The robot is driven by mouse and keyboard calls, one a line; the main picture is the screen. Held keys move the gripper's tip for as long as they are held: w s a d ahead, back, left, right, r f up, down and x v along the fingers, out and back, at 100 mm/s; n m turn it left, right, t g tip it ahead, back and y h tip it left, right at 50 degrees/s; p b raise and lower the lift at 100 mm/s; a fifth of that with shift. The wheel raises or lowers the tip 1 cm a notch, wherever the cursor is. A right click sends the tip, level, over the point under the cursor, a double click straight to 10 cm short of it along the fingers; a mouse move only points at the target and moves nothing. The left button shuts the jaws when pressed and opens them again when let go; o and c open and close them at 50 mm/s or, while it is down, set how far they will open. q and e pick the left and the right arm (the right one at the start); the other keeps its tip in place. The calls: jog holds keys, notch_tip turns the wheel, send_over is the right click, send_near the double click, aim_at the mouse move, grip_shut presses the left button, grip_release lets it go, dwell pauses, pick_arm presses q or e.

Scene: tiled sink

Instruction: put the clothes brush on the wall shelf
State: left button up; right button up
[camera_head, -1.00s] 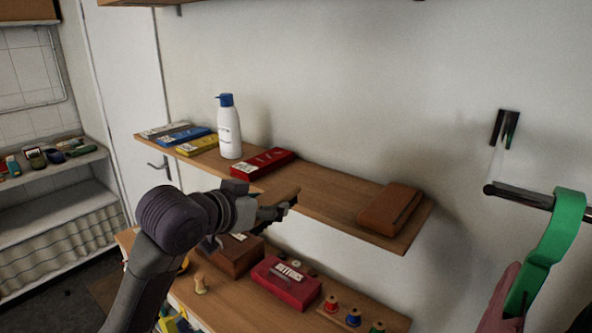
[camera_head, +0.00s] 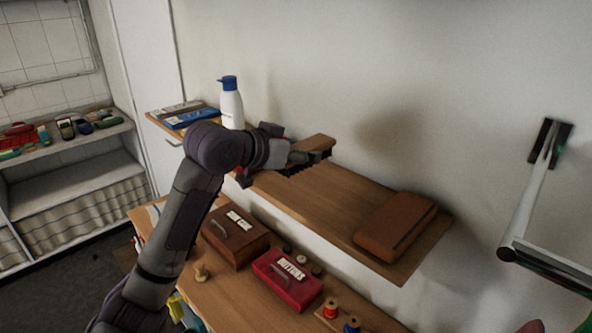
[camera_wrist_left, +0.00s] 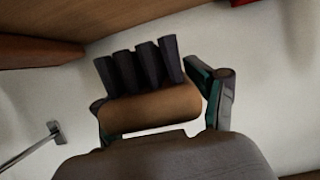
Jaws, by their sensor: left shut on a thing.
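The clothes brush (camera_head: 318,143) has a tan wooden back and dark bristles. My left gripper (camera_head: 305,157) is shut on it, and in the head view it appears above the wall shelf (camera_head: 310,196). In the left wrist view the wooden back of the brush (camera_wrist_left: 150,108) lies across between the fingers, with its dark bristle tufts pointing away from the gripper. The shelf is a plain wooden board, bare between the brush and a brown leather case at its right end. My right gripper is not in view.
The brown case (camera_head: 396,226) lies at the shelf's right end. A white bottle (camera_head: 232,108) with a blue cap and flat boxes (camera_head: 190,118) stand at its left. Below are a brown box (camera_head: 236,240) and a red button box (camera_head: 288,281). A rail (camera_head: 525,215) juts out at right.

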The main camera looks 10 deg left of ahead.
aim_at(294, 181)
pick_arm(q)
jog(key=w+a+f, duration=0.2)
jog(key=w, duration=0.1)
jog(key=shift+w+f, duration=0.2)
jog(key=shift+w, duration=0.05)
jog(key=shift+w+a+f, duration=0.15)
jog(key=shift+w+f, duration=0.2)
jog(key=shift+w, duration=0.25)
jog(key=shift+w+a+f, duration=0.1)
jog(key=shift+w+f, duration=0.25)
jog(key=shift+w, duration=0.2)
jog(key=shift+f+b, duration=0.45)
jog(key=shift+f, duration=0.15)
notch_tip(294, 181, down, 3)
jog(key=b, duration=0.3)
jog(key=shift+s+a, duration=0.1)
jog(key=shift+a, duration=0.05)
jog(key=shift+r, duration=0.1)
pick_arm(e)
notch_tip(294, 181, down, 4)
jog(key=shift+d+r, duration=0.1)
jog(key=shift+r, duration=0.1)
pick_arm(q)
jog(key=o, duration=1.3)
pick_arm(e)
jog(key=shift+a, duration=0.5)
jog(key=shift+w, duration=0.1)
